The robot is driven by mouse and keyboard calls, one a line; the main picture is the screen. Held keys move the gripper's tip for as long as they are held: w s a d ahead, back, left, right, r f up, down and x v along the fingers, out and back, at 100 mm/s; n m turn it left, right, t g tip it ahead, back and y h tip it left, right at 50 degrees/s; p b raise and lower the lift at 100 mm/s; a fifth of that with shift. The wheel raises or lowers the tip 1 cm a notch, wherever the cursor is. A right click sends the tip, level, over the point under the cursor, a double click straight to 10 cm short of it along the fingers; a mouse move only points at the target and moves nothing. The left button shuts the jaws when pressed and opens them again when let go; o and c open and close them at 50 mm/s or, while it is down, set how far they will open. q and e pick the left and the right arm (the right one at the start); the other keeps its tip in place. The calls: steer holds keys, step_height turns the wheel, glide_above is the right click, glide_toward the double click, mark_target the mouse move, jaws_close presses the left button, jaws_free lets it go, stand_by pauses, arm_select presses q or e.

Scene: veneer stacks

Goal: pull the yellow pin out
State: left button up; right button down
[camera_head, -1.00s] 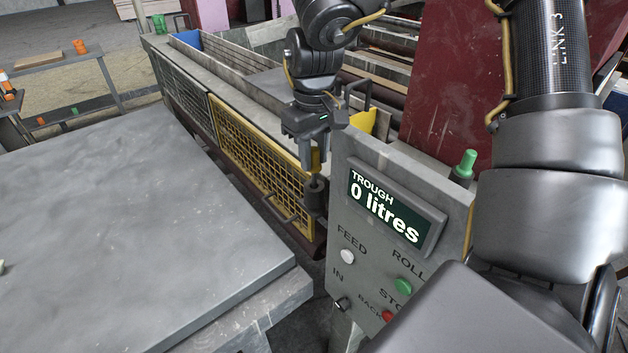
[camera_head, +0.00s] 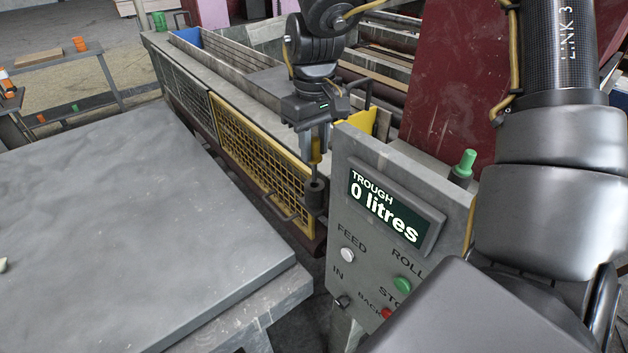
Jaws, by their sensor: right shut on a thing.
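My right gripper (camera_head: 315,146) is shut on the yellow pin (camera_head: 316,156), near the near corner of the yellow mesh guard (camera_head: 262,150). The pin is upright. A short length of its thin dark shaft shows below the yellow part and reaches down to the dark round socket (camera_head: 316,197). I cannot tell how much of the shaft is still inside the socket. The upper part of the pin is hidden between the fingers. My left gripper is out of view.
The grey control panel (camera_head: 350,155), reading "TROUGH 0 litres", stands close to the right of the socket. A large grey slab (camera_head: 130,220) fills the left. A dark red panel (camera_head: 455,80) rises behind. A dark handle (camera_head: 280,212) juts from the guard.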

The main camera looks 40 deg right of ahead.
steer(key=shift+r+p, duration=0.65)
steer(key=shift+r, duration=1.15)
step_height(320, 180, up, 10)
steer(key=p, duration=0.6)
